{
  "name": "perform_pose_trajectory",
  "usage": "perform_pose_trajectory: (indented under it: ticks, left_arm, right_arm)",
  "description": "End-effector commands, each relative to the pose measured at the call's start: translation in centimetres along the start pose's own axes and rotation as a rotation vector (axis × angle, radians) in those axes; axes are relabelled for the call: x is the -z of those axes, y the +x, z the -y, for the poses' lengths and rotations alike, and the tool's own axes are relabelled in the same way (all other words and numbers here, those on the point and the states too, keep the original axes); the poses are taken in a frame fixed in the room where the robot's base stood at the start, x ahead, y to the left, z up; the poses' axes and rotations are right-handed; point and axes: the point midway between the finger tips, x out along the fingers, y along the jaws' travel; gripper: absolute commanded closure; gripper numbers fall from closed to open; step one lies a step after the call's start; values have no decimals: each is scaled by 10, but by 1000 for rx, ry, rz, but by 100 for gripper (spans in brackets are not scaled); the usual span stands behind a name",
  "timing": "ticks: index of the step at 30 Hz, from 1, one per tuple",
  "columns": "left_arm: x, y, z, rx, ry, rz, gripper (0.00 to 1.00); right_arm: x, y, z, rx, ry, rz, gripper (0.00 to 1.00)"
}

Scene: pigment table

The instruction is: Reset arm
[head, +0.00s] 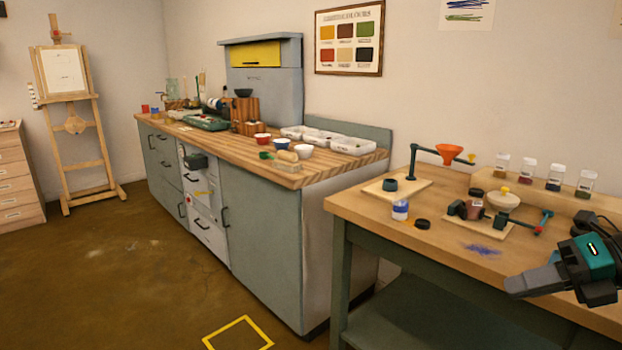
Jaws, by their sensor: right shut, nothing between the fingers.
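My right gripper (533,281) is at the right edge of the head view, in front of and above the near wooden workbench (380,212). Its teal and black body shows, with grey fingers pointing left. The fingers are shut and hold nothing. It is apart from the items on the bench. My left gripper is not in view.
The bench holds a stand with an orange funnel (450,152), a blue-labelled jar (400,210), a black lid (423,224) and several pigment jars (555,176). A long counter (290,178) stands behind left, an easel (67,110) farther left. The floor between is open.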

Motion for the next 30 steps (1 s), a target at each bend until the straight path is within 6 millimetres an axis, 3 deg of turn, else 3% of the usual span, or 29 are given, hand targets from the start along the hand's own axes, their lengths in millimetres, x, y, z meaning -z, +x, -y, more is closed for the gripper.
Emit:
perform_pose_trajectory:
  ticks: [11,18,23,27,30]
  left_arm:
    - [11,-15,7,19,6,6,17]
    - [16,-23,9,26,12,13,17]
    - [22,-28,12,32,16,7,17]
    - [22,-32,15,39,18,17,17]
    - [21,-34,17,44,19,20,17]
  right_arm:
    - [45,36,77,-312,784,518,100]
    - [108,83,112,-425,1348,751,100]
    - [160,128,114,-466,1748,846,100]
    - [201,168,100,-475,2059,876,100]
    - [221,190,86,-472,2219,876,100]
